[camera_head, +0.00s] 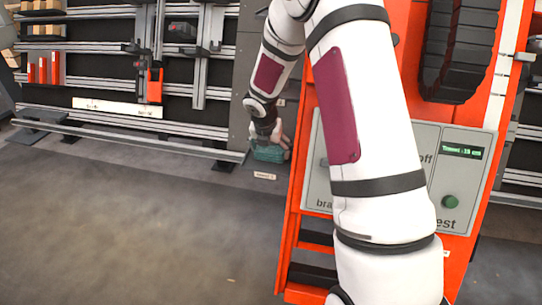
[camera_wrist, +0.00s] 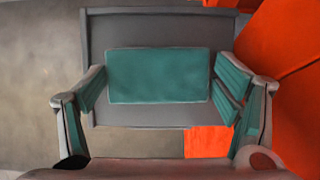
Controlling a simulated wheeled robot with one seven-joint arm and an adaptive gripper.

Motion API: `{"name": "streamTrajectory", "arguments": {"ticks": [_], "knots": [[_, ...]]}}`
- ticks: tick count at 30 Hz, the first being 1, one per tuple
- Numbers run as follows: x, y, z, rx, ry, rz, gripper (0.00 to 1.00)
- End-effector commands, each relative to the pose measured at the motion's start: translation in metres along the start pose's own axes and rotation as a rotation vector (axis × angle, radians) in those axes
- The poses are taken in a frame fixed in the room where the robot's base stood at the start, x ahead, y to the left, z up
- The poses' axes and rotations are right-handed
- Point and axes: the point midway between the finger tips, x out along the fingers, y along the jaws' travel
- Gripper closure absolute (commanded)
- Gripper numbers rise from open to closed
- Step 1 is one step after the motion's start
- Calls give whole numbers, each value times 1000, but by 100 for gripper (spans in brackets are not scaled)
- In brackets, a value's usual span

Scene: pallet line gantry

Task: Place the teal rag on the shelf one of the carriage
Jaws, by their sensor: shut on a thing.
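The teal rag (camera_wrist: 158,75) is a flat folded rectangle between the two fingers of my gripper (camera_wrist: 161,88) in the wrist view. My gripper is shut on it, one finger at each short side. A grey plate with a raised rim (camera_wrist: 98,40) lies behind the rag; whether the rag touches it I cannot tell. In the head view my gripper (camera_head: 268,137) points down, with the teal rag (camera_head: 268,154) at its tip, left of the orange frame. I cannot make out which part is shelf one of the carriage.
An orange frame (camera_head: 297,215) with a grey control panel (camera_head: 462,178) and a green button (camera_head: 450,201) stands close on the right. Dark racks with rails (camera_head: 110,125) stand at the back left. The floor (camera_head: 130,220) at the front left is clear.

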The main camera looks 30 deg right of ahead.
Motion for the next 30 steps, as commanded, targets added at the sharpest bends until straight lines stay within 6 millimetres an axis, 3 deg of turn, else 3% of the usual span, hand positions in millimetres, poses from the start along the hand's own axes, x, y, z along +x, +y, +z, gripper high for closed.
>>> {"name": "streamTrajectory", "arguments": {"ticks": [2, 10, 11, 12, 13, 24, 30], "knots": [[8, -2, -3, 0, -1, 1, 43], [7, -4, -3, -1, 1, 0, 43], [7, -4, -4, -1, 1, 0, 11], [7, -4, -4, -1, 1, 0, 2], [7, -4, -4, -1, 1, 0, 0], [5, -4, -3, 0, 0, 1, 0], [-18, -4, -2, -1, -1, 1, 0]]}}
